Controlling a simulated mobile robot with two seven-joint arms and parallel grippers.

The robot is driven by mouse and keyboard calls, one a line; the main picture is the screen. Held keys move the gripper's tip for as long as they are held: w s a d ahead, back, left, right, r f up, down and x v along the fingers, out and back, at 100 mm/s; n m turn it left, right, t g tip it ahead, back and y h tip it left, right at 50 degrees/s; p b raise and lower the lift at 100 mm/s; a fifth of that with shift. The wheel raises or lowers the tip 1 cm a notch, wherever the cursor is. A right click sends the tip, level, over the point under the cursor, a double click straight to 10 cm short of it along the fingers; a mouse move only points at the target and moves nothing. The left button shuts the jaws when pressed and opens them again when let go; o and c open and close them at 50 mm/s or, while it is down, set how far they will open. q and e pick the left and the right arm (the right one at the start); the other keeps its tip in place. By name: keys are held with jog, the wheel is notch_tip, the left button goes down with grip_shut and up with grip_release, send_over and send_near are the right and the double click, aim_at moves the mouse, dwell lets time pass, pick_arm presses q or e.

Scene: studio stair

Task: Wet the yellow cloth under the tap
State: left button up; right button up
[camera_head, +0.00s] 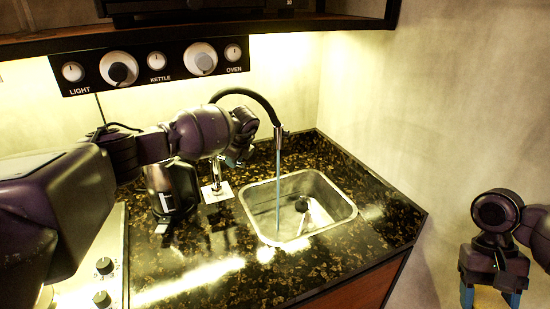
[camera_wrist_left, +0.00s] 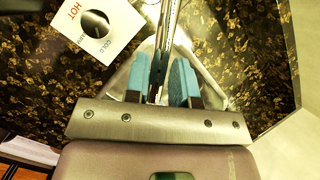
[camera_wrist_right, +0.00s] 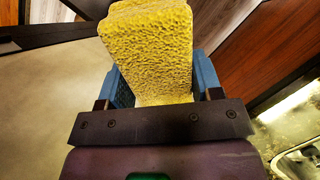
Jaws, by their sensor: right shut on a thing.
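The yellow cloth (camera_wrist_right: 150,50) is a thick, rough-textured folded piece between the blue fingers of my right gripper (camera_wrist_right: 158,85), which is shut on it.
A white HOT/COLD plate (camera_head: 217,192) lies at the tap's base; it shows in the left wrist view too (camera_wrist_left: 74,38). A dark container (camera_head: 172,190) stands left of it. A knob panel (camera_head: 150,66) hangs above. The counter (camera_head: 345,260) before the sink is clear.

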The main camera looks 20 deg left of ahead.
pick_arm(q)
jog(key=o, duration=0.3)
jog(key=shift+r, duration=0.1)
jog(key=v, duration=0.7)
jog(key=shift+b, duration=0.45)
jog(key=shift+d+r, duration=0.1)
jog(key=shift+r, duration=0.05)
jog(key=shift+s+d, duration=0.1)
